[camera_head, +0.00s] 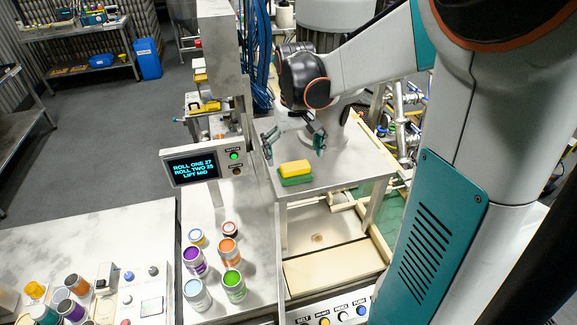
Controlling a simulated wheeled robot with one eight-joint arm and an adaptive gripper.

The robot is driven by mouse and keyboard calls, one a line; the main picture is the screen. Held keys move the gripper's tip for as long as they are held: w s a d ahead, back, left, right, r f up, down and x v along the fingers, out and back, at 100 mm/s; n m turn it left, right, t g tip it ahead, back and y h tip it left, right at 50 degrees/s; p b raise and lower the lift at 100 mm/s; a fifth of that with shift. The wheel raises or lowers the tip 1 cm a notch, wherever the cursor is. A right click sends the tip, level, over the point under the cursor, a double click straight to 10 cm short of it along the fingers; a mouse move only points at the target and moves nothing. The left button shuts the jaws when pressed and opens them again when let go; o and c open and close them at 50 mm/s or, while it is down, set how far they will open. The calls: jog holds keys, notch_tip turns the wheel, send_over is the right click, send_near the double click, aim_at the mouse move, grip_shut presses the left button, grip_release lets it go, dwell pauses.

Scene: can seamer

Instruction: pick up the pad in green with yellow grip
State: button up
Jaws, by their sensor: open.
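The green pad with a yellow grip (295,171) lies flat on a small grey metal table (330,181) in the middle of the head view. Its yellow block sits on top of the thin green base. My gripper (294,148) is above and just behind the pad, with its two teal fingers spread wide apart. Nothing is between the fingers. The fingers look apart from the pad, though the exact height of the gap is hard to tell.
A metal post with a display (192,167) stands left of the table. Several paint-like cans, including a green one (232,286), stand on the counter in front. A control panel with buttons (333,312) is at the front. The tabletop right of the pad is clear.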

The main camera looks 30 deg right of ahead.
aim_at(295, 164)
jog(key=shift+s+d+f+p, duration=0.1)
jog(key=shift+f+p, duration=0.05)
jog(key=shift+f, duration=1.15)
jog(key=shift+s+f+p, duration=0.1)
jog(key=shift+f+p, duration=0.05)
jog(key=shift+f, duration=1.15)
jog(key=c, duration=1.2)
jog(key=shift+r, duration=0.15)
jog(key=shift+c, duration=0.2)
notch_tip(295, 164, up, 20)
jog(key=shift+b, duration=0.35)
jog(key=shift+s, duration=0.1)
jog(key=o, duration=0.5)
jog(key=shift+c, duration=1.4)
